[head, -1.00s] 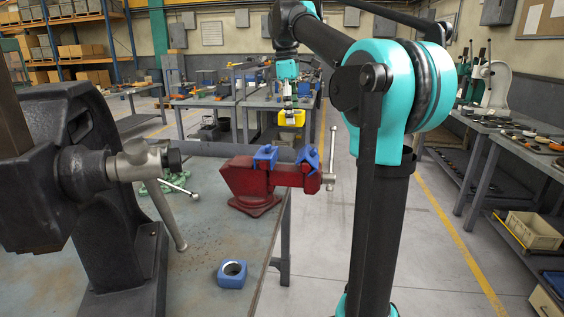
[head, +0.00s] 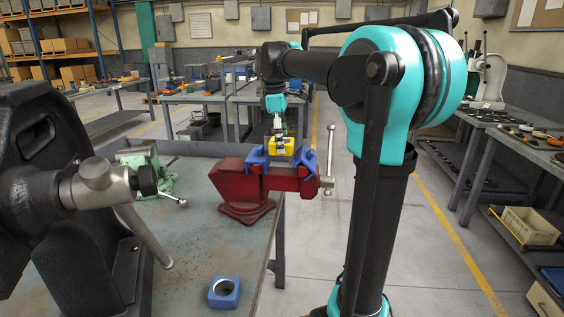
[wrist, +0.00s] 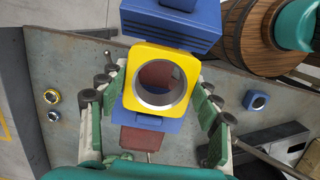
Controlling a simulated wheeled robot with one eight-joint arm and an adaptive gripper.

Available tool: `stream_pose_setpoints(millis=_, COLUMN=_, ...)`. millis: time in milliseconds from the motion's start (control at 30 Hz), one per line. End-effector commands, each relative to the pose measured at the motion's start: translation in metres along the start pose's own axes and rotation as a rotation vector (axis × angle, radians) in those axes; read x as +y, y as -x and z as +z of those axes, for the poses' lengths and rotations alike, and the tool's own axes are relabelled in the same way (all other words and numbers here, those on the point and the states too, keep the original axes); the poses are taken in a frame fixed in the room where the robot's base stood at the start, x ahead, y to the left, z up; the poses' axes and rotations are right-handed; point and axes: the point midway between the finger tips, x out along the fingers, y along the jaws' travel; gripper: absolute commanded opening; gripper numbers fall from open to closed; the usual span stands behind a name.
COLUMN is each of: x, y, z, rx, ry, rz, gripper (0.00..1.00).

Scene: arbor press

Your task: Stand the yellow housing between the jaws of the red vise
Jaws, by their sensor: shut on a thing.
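The red vise (head: 243,186) stands on the near workbench, with blue jaws (head: 257,158) apart from each other. My gripper (head: 278,134) is shut on the yellow housing (head: 282,147) and holds it over the gap between the jaws. In the wrist view the housing (wrist: 131,72) shows a round metal-lined bore, with green finger pads on both sides. One blue jaw (wrist: 170,25) shows above it and the other blue part (wrist: 150,122) below it. Red vise shows through the bore. How deep the housing sits between the jaws I cannot tell.
A blue housing (head: 224,292) with a round bore lies on the bench (head: 190,235) near its right edge. A black press (head: 45,190) with a metal lever stands at the left. The aisle at the right is free.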

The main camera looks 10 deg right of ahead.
Motion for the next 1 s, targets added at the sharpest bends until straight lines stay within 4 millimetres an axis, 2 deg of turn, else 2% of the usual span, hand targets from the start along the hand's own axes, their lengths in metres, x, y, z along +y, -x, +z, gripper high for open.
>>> stream_pose_setpoints(millis=100, x=0.000, y=-0.019, z=-0.002, rx=0.000, ry=0.000, rz=0.000, gripper=0.25)
stream_pose_setpoints(millis=367, x=0.000, y=-0.036, z=-0.004, rx=0.000, ry=0.000, rz=0.000, gripper=0.25)
stream_pose_setpoints(millis=600, x=0.000, y=-0.066, z=-0.008, rx=0.000, ry=0.000, rz=0.000, gripper=0.25)
stream_pose_setpoints(millis=967, x=0.000, y=-0.070, z=-0.009, rx=0.000, ry=0.000, rz=0.000, gripper=0.25)
stream_pose_setpoints(millis=1000, x=0.000, y=-0.070, z=-0.009, rx=0.000, ry=0.000, rz=0.000, gripper=0.67)
